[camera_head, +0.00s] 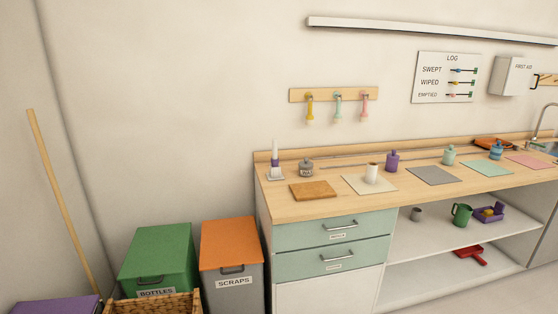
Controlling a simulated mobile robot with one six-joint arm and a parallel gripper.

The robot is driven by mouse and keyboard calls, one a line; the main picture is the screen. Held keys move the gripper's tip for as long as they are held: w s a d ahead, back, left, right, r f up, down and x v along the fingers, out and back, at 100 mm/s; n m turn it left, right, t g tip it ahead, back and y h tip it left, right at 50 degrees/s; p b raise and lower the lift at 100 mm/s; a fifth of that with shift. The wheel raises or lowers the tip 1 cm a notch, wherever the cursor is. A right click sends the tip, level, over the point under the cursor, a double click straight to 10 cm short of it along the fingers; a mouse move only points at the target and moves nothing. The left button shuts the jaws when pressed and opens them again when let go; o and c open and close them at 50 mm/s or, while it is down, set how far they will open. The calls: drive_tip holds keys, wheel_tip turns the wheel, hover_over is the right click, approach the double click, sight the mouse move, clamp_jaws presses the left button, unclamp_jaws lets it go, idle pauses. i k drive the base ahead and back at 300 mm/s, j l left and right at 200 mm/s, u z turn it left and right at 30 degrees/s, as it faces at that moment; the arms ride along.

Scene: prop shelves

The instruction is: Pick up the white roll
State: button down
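A white upright cylinder (371,174), which looks like the white roll, stands on a cream mat (353,187) on the wooden counter (288,206). Its top looks brownish, but it is too small to make out in detail. Nothing touches its sides. My gripper is not in view.
A brown board (313,191) lies left of the cream mat and a grey mat (433,175) lies right. A purple bottle (392,161) stands behind the roll. A grey jar (306,168) stands at the back left. Bins (231,244) stand left of the counter.

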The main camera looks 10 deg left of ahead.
sight(372, 166)
drive_tip(key=i+l, duration=0.15)
drive_tip(key=i, duration=0.35)
drive_tip(key=i+l+u, duration=0.1)
drive_tip(key=i, duration=0.4)
drive_tip(key=i+l, duration=0.25)
drive_tip(key=i, duration=0.25)
drive_tip(key=i+l+u, duration=0.1)
drive_tip(key=i, duration=0.4)
drive_tip(key=i+l, duration=0.35)
drive_tip(key=i, duration=0.15)
drive_tip(key=i+l+u, duration=0.15)
drive_tip(key=i, duration=0.3)
drive_tip(key=l, duration=0.1)
